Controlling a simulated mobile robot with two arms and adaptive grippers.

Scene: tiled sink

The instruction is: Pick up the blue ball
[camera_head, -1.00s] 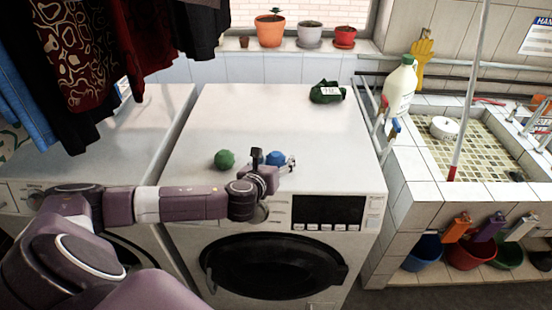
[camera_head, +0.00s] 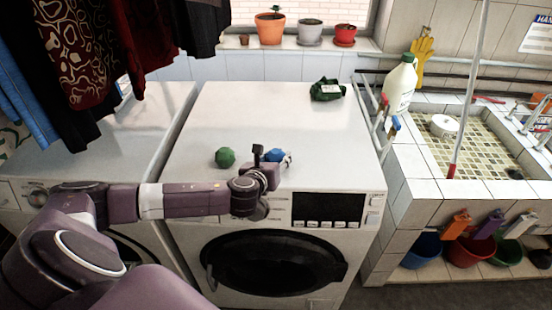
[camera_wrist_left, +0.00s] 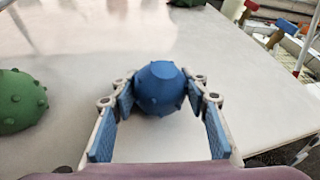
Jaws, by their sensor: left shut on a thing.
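The blue ball (camera_head: 274,155) is on top of the washing machine, near its front edge. In the left wrist view the blue ball (camera_wrist_left: 160,88) is knobby and sits between the blue finger pads. My left gripper (camera_head: 276,160) is shut on it, one finger on each side. In the left wrist view the gripper (camera_wrist_left: 160,95) shows both fingers touching or very near the ball's sides. I cannot tell whether the ball is clear of the surface. My right gripper is not in view.
A green knobby ball (camera_head: 225,158) lies just left of the blue ball. A dark green packet (camera_head: 327,90) lies at the back right of the washing machine (camera_head: 230,115). A tiled sink (camera_head: 425,190) stands to the right. The machine top's middle is clear.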

